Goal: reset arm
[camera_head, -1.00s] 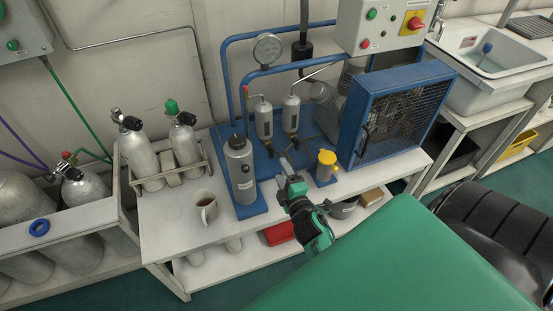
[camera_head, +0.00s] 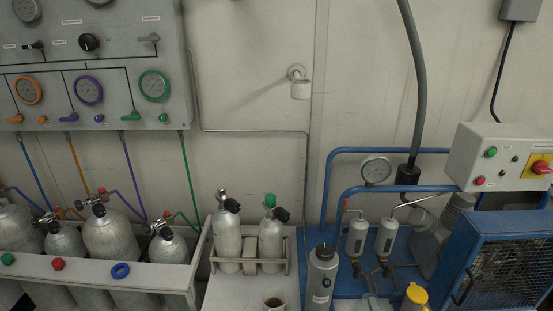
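My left gripper is not in view. A pale grey shape (camera_head: 373,301) at the bottom edge, between the grey cylinder (camera_head: 322,280) and the yellow-capped jar (camera_head: 416,295), looks like the tip of my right gripper. Only its end shows, cut off by the frame, so I cannot tell whether it is open or shut. The rest of that arm is out of view.
A gauge panel (camera_head: 90,65) hangs on the wall at the left above a rack of several air cylinders (camera_head: 108,235). Two small cylinders (camera_head: 228,243), a mug (camera_head: 274,300), a blue compressor frame (camera_head: 505,255) and a control box (camera_head: 500,158) stand near the bench.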

